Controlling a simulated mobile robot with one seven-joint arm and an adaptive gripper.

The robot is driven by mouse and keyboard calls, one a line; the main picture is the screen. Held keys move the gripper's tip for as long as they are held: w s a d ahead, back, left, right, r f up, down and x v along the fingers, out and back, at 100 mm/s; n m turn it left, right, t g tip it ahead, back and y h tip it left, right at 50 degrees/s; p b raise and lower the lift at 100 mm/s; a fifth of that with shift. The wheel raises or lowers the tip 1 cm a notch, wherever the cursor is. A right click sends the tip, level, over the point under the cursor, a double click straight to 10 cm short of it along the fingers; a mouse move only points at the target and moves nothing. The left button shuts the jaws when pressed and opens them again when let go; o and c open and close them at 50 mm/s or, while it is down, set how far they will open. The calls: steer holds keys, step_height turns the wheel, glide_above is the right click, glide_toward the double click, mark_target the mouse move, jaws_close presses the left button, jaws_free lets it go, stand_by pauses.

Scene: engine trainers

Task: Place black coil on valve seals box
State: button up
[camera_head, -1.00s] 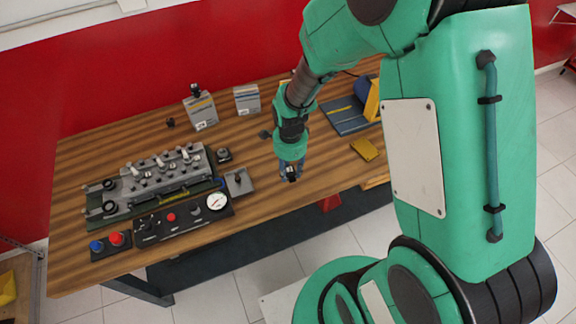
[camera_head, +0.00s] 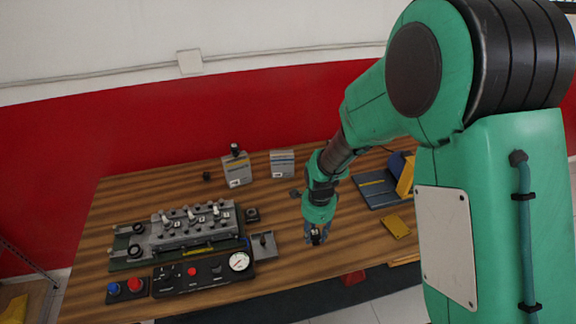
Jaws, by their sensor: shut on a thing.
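My gripper (camera_head: 316,237) points down over the right-middle of the wooden table. It is shut on a small dark thing (camera_head: 315,236), which looks like a black coil but is mostly hidden by the fingers. Two grey boxes stand at the back of the table. The left box (camera_head: 238,175) has a small black part (camera_head: 235,149) on top. The right box (camera_head: 282,164) has a bare top. Their labels are too small to read, so I cannot tell which is the valve seals box. Both are behind and left of my gripper.
An engine head (camera_head: 195,229), a control panel with a gauge (camera_head: 205,271) and a grey tray (camera_head: 263,246) fill the left front of the table (camera_head: 345,250). Small black parts lie near the boxes (camera_head: 206,176). A yellow block (camera_head: 396,226) and blue binder (camera_head: 376,191) are right.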

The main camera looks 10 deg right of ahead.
mark_target(283, 154)
steer(key=w+r+m+p, duration=0.3)
steer(key=w+r+p, duration=0.2)
steer(key=w, duration=0.8)
steer(key=w+a+r+m+p, duration=0.1)
steer(key=w+r+m+p, duration=0.3)
steer(key=w, duration=0.8)
steer(key=shift+w+r+p, duration=0.4)
steer(key=shift+r+p, duration=0.2)
steer(key=shift+r, duration=0.3)
steer(key=shift+w+d+f+p, duration=0.1)
steer(key=shift+w+f+p, duration=0.15)
steer(key=shift+w, duration=2.4)
steer(key=shift+w+a+f+p, duration=0.1)
steer(key=shift+w+f+p, duration=0.15)
steer(key=shift+w, duration=2.45)
steer(key=shift+w+d+f+p, duration=0.1)
steer(key=shift+w+f+p, duration=0.15)
steer(key=shift+w, duration=2.4)
steer(key=shift+f, duration=0.1)
steer(key=shift+f, duration=1.65)
steer(key=shift+f, duration=0.1)
